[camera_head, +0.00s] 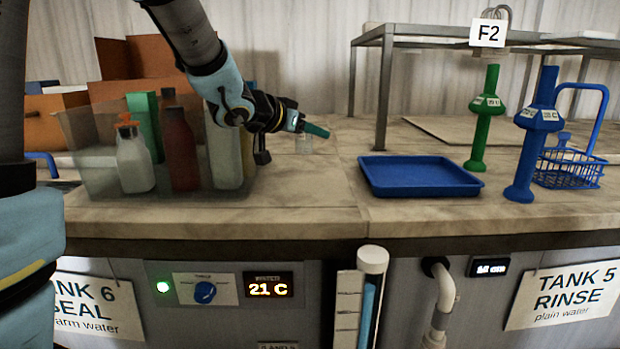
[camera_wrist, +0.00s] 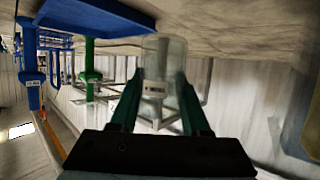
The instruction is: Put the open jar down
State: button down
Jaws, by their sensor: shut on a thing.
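The open jar (camera_head: 304,144) is small, clear and see-through, by the counter surface left of the blue tray. It also shows in the wrist view (camera_wrist: 163,55), which is upside down, between the two green fingers. My gripper (camera_head: 317,130) is shut on the jar; its fingers also show in the wrist view (camera_wrist: 158,88). The jar looks roughly upright, with its base very close to the counter top (camera_head: 335,180). I cannot tell whether it touches. The jar's mouth and contents are not clear.
A clear bin (camera_head: 95,165) with several bottles stands left of my gripper. The blue tray (camera_head: 420,190) lies to the right. Beyond it stand a green post (camera_head: 482,130), a blue post (camera_head: 530,150) and a blue basket (camera_head: 568,170). A metal rack (camera_head: 386,80) rises behind. The counter between bin and tray is clear.

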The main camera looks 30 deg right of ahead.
notch_tip(320, 180, down, 9)
jog(key=shift+r, duration=0.1)
dwell(0.3)
jog(key=shift+c, duration=1.8)
grip_release()
jog(key=shift+f, duration=0.2)
jog(key=shift+r, duration=0.25)
